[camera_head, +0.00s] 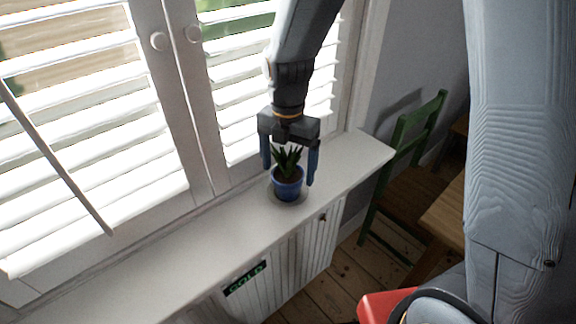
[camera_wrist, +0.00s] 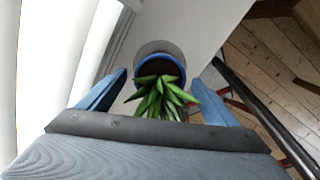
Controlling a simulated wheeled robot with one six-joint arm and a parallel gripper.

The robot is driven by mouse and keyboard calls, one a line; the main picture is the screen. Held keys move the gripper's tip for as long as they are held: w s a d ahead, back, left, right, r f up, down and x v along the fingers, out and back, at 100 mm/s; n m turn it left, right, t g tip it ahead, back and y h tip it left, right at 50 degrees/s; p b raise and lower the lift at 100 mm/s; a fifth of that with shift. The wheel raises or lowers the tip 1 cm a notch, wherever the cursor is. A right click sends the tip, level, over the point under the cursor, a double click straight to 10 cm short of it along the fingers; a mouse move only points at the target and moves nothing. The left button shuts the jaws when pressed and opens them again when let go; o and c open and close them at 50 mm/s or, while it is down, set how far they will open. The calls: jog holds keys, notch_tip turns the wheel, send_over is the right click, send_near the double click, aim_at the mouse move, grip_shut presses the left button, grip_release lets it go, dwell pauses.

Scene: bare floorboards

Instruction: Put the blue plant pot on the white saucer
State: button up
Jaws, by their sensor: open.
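The blue plant pot (camera_head: 288,188), with a spiky green plant in it, stands upright on the windowsill side of the room. It also shows in the wrist view (camera_wrist: 160,61), seen from above. My gripper (camera_head: 290,172) points down over the plant. Its blue fingers are open, one on each side of the pot, with gaps visible in the wrist view.
The white sill (camera_head: 150,262) runs along the shuttered window (camera_head: 85,120) and is clear to the left of the pot. Its edge drops to the floorboards. A green chair (camera_head: 400,150) and a wooden table (camera_head: 447,215) stand to the right.

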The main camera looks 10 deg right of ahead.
notch_tip(320, 180, up, 12)
jog(key=b, duration=0.2)
jog(key=shift+b, duration=0.4)
jog(key=s+d+f+m, duration=0.4)
jog(key=d+f+m, duration=0.1)
jog(key=m, duration=0.9)
jog(key=s+d+f+m+t, duration=0.1)
jog(key=s+d+f+m, duration=0.3)
jog(key=m, duration=1.1)
jog(key=shift+s+d+f, duration=0.25)
jog(key=shift+d+f, duration=1)
jog(key=shift+d, duration=0.95)
